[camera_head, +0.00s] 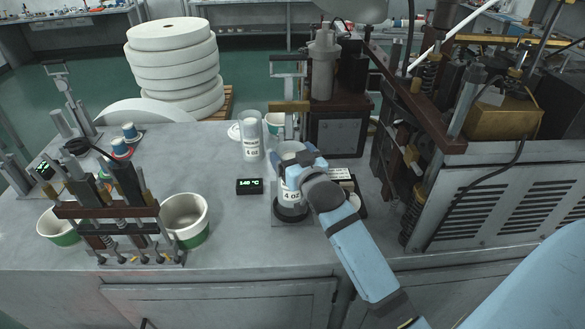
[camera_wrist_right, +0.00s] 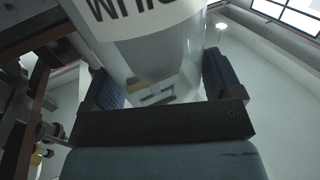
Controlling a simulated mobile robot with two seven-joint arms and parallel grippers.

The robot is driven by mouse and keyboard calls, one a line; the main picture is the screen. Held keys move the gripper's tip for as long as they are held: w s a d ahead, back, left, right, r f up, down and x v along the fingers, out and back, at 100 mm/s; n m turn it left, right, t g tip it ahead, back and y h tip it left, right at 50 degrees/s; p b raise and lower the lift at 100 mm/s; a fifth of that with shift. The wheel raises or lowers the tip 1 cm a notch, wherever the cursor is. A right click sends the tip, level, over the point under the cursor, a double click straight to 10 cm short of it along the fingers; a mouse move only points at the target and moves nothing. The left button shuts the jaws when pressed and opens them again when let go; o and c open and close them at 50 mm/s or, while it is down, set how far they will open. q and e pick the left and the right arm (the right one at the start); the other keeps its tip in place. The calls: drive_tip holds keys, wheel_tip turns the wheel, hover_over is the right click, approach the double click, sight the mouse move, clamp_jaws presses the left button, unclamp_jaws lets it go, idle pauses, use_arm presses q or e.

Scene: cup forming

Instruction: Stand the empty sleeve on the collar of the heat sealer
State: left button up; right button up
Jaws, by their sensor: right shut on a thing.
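The sleeve (camera_head: 291,184) is a clear tube with a white "4 oz" label. It stands upright in the right gripper (camera_head: 303,163), whose fingers are shut on it from both sides. In the right wrist view the sleeve (camera_wrist_right: 150,52) fills the gap between the fingers (camera_wrist_right: 160,85), its label lettering upside down. The heat sealer's dark round collar (camera_head: 290,213) is directly under the sleeve. Whether the sleeve's lower edge touches the collar I cannot tell. My left gripper is not in view.
A display (camera_head: 249,186) reads 140 °C. A large white tub (camera_head: 185,219) and a clamp rack (camera_head: 107,211) stand at left. Machinery (camera_head: 470,190) crowds the right.

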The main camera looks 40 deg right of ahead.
drive_tip(key=shift+f, duration=2.3)
drive_tip(key=o, duration=0.9)
drive_tip(key=shift+o, duration=0.2)
drive_tip(key=shift+r, duration=0.2)
drive_tip(key=s+a+b, duration=0.2)
drive_tip(key=s, duration=0.9)
drive_tip(key=shift+s, duration=0.4)
drive_tip(key=shift+f, duration=0.15)
